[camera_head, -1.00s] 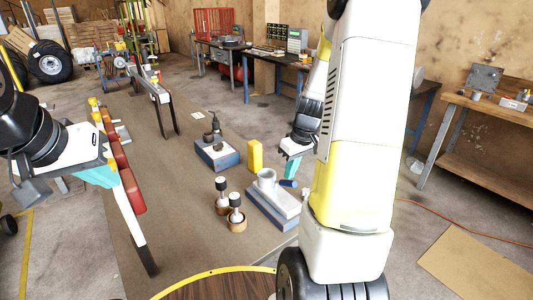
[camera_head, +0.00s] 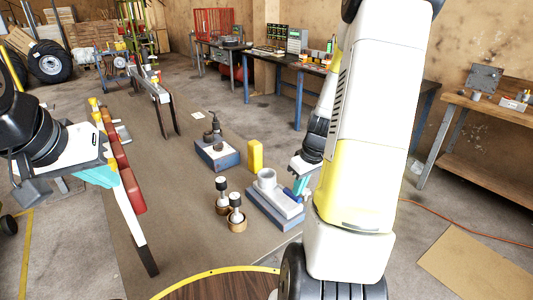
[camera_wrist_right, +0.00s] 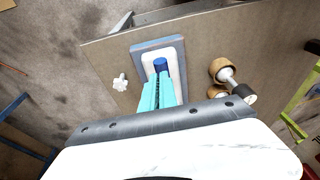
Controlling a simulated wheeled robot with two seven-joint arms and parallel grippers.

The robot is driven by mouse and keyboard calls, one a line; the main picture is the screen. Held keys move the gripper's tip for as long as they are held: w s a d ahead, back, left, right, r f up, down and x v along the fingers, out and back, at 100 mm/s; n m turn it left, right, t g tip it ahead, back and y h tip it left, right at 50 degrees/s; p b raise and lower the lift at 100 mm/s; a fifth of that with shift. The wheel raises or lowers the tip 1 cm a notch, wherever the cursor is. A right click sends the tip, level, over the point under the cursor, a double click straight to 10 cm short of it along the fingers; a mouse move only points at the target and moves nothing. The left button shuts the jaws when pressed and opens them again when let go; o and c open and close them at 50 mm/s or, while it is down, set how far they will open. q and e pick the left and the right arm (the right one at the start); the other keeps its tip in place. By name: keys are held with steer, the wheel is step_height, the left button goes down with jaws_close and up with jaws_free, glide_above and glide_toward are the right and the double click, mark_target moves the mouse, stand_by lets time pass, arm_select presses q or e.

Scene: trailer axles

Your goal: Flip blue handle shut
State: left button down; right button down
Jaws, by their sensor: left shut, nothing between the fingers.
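The blue handle (camera_head: 289,192) is a short dark-blue bar at the right side of a grey-white fixture (camera_head: 267,183) on a blue-grey base, on the table's near right part. In the right wrist view the handle's round blue end (camera_wrist_right: 160,64) shows just beyond my right fingertips. My right gripper (camera_head: 300,186) is at the handle, pointing down; in the right wrist view its teal fingers (camera_wrist_right: 158,84) lie close together. Whether they touch or grip the handle I cannot tell. My left gripper (camera_head: 97,177) is shut and empty by the table's left side, far from the handle.
Two knobbed pieces in wooden cups (camera_head: 236,219) stand left of the fixture. A yellow block (camera_head: 255,155) and a second blue-based fixture (camera_head: 216,151) stand behind. A red-and-white rail (camera_head: 123,180) runs along the left. The middle of the brown table (camera_head: 185,225) is clear.

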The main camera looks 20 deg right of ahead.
steer(key=shift+s+a+f, duration=0.1)
steer(key=shift+s+f, duration=0.25)
steer(key=shift+s, duration=0.05)
steer(key=s+d+v, duration=0.2)
steer(key=v, duration=1.1)
steer(key=shift+s+f, duration=0.2)
steer(key=shift+f, duration=0.15)
steer(key=s+a+r+m+t, duration=0.1)
steer(key=s+a+r, duration=0.3)
steer(key=a, duration=0.5)
steer(key=s+a+r+m+t, duration=0.2)
steer(key=s+a+r+t, duration=0.1)
steer(key=a+r, duration=0.5)
steer(key=shift+s+a+r+y, duration=0.3)
steer(key=shift+s+a+y, duration=0.1)
steer(key=shift+s+a, duration=0.15)
